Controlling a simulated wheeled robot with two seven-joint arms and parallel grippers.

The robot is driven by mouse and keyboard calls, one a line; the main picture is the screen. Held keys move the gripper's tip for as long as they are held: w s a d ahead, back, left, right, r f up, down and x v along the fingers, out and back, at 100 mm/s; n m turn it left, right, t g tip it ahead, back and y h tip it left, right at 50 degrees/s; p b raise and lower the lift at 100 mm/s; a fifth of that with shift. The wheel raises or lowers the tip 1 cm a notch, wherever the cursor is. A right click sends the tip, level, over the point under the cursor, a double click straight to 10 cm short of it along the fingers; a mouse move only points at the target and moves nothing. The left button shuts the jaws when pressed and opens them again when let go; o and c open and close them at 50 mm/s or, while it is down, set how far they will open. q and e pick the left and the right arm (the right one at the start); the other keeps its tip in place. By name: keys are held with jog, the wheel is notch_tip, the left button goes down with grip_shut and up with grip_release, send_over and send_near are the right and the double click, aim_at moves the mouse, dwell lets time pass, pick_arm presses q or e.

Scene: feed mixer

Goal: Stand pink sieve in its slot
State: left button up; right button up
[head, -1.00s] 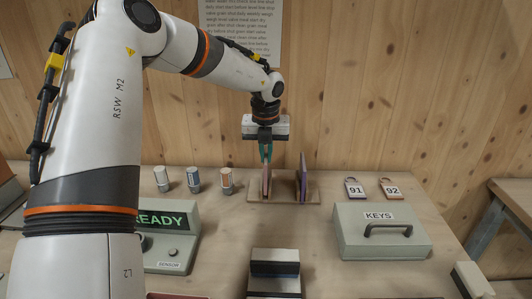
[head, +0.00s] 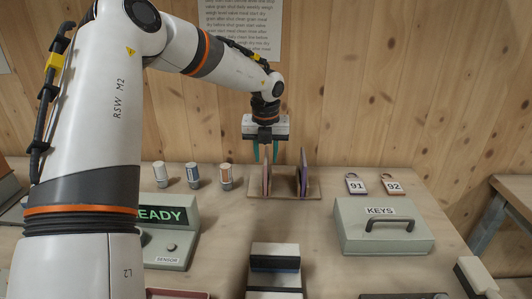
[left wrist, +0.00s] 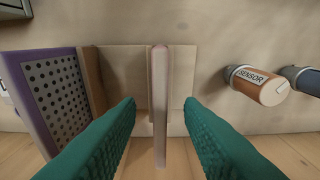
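The pink sieve (head: 266,182) stands upright, edge-on, in the left part of a wooden rack (head: 285,196) near the back of the table. In the left wrist view the sieve (left wrist: 160,95) is a thin upright panel between my teal fingers, with a gap on each side. My left gripper (head: 266,156) is open around the sieve's top, pointing down, and holds nothing. The slot at the sieve's foot is too small to see clearly. My right gripper is out of view.
A purple sieve (head: 303,176) stands to the right in the same rack and shows perforated in the left wrist view (left wrist: 58,95). Three labelled cylinders (head: 193,176) stand left. Padlocks 91 (head: 355,185) and 92 (head: 391,185), and a KEYS box (head: 380,235), are to the right.

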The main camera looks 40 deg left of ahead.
pick_arm(q)
notch_tip(320, 180, up, 12)
jog(key=s+d, duration=0.1)
jog(key=shift+s, duration=0.15)
dwell(0.3)
jog(key=shift+d+f, duration=0.1)
jog(key=shift+f, duration=0.05)
dwell(0.4)
